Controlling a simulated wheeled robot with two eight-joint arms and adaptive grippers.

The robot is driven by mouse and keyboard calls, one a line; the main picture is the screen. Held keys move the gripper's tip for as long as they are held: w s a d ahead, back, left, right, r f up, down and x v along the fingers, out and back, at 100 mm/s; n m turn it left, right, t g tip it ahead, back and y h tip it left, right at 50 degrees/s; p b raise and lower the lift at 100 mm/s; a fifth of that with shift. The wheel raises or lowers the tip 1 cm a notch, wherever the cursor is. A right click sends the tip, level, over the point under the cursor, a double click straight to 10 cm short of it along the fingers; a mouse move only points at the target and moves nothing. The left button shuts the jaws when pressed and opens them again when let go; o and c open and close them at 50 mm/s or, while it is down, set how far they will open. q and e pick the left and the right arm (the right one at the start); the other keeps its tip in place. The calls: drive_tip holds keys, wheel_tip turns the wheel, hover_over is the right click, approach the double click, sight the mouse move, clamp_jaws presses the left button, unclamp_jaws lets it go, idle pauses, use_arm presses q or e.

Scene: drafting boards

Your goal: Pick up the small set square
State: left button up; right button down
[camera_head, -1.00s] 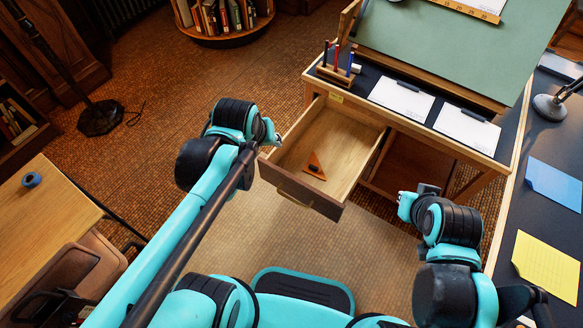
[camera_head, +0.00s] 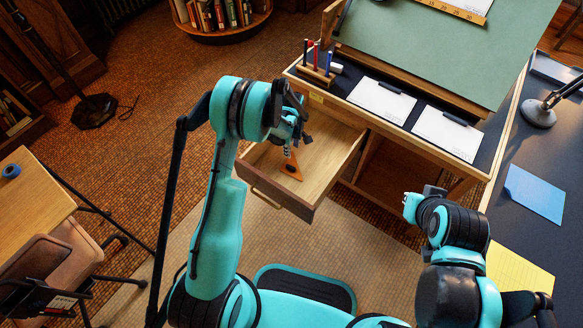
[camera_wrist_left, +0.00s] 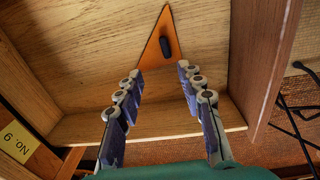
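The small set square is an orange triangle (camera_head: 291,168) with a dark knob, lying on the floor of the open drawer (camera_head: 325,172). It also shows in the left wrist view (camera_wrist_left: 163,38), at the top middle, with its lower part reaching down between the fingers. My left gripper (camera_head: 297,132) is over the drawer, close to the set square. In the left wrist view its two fingers (camera_wrist_left: 160,100) are spread apart with nothing between them that they grip. My right gripper (camera_head: 418,200) is low at the right, away from the drawer; its fingers are too small to read.
The drawer's front panel (camera_head: 280,195) and side walls stand around the set square. Above is the desk with a pen holder (camera_head: 316,72) and white sheets (camera_head: 381,99). A blue sheet (camera_head: 534,193) lies on the dark table at right.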

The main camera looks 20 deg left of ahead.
use_arm(q)
drive_tip(key=n+b, duration=0.1)
hover_over(290, 166)
drive_tip(key=f, duration=0.8)
drive_tip(key=shift+s+d, duration=0.1)
drive_tip(key=shift+d, duration=0.25)
drive_tip(key=f+b, duration=0.2)
drive_tip(key=f, duration=0.1)
drive_tip(key=f+b, duration=0.1)
drive_tip(key=f, duration=0.1)
drive_tip(key=shift+a, duration=0.3)
drive_tip(key=shift+r, duration=0.15)
clamp_jaws()
